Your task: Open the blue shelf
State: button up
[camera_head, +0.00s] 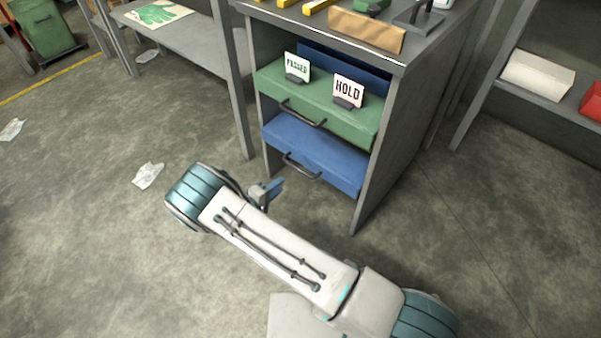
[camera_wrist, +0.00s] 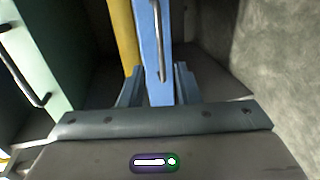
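The blue drawer (camera_head: 320,153) is the lowest in a grey cabinet and has a dark bar handle (camera_head: 302,167) on its front. A green drawer (camera_head: 325,105) with its own handle is just above it. My gripper (camera_head: 268,192) is low in front of the cabinet, left of and below the blue drawer's handle, and looks apart from it. In the wrist view, my gripper's fingers (camera_wrist: 158,88) are spread with a gap. A blue panel with a dark handle (camera_wrist: 160,40) shows beyond and between them. Contact with the handle cannot be made out.
PASSED (camera_head: 297,66) and HOLD (camera_head: 348,90) signs stand at the green drawer. Another blue surface (camera_head: 345,68) shows above it, inside the cabinet. A bench (camera_head: 190,40) stands left and a shelf (camera_head: 555,95) right. Paper scraps (camera_head: 148,175) lie on the otherwise open floor at left.

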aim_at(301, 170)
jog(key=b+x, duration=0.3)
jog(key=x, duration=0.9)
jog(key=shift+w+d+r, duration=0.1)
grip_shut()
